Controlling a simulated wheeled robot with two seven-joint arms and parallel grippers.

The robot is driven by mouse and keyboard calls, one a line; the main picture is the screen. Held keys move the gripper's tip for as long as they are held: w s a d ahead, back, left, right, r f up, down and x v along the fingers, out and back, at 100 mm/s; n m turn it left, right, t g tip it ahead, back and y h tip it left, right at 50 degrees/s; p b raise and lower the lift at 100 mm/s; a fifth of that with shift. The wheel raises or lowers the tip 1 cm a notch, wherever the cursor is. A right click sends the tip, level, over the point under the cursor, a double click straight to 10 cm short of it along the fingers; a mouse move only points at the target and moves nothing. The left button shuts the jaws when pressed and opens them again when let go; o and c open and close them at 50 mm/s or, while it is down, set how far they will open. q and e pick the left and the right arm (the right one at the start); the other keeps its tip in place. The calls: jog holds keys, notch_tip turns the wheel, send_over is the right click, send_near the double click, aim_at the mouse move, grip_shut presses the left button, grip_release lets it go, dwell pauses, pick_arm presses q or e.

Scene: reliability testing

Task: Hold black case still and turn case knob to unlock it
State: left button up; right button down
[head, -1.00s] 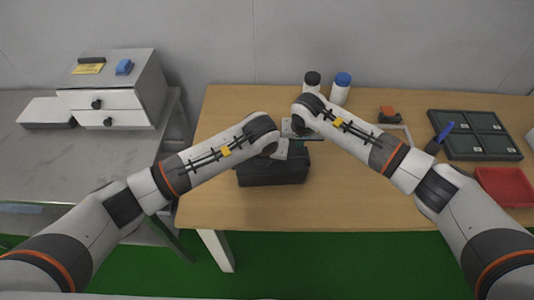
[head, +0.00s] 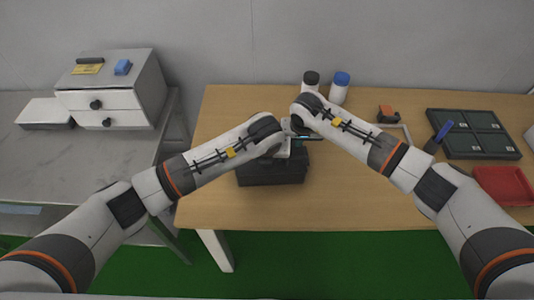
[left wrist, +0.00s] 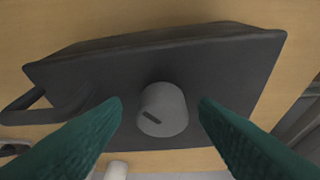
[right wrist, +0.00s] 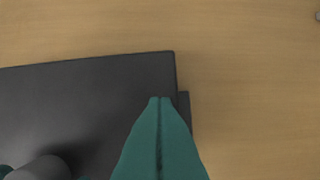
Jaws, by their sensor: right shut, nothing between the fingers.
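The black case (head: 272,174) lies on the wooden table under both hands; the arms hide its upper part in the head view. Its round grey knob (left wrist: 163,108) stands on the top face in the left wrist view, with a dark slot mark. My left gripper (left wrist: 160,108) is open, with one green finger on each side of the knob and visible gaps to it. My right gripper (right wrist: 160,100) is shut and empty, its fingertips over the case near one edge. The knob (right wrist: 42,168) also shows at the lower left there. Whether the right fingertips touch the case, I cannot tell.
A black-capped bottle (head: 310,82) and a blue-capped bottle (head: 340,88) stand behind the case. A dark compartment tray (head: 474,134) and a red tray (head: 503,185) are at the right. A white drawer box (head: 112,88) stands on the left table. The wooden table's front left is clear.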

pick_arm(q)
jog(key=v, duration=1.2)
jog(key=w+a+m+g+h, duration=0.4)
jog(key=w+a+m+g, duration=0.15)
jog(key=m, duration=1.25)
jog(key=shift+t, duration=0.35)
jog(key=x, duration=1.2)
jog(key=shift+d+r, duration=0.2)
jog(key=shift+d, duration=0.15)
jog(key=shift+c, duration=0.5)
jog(key=c, duration=0.9)
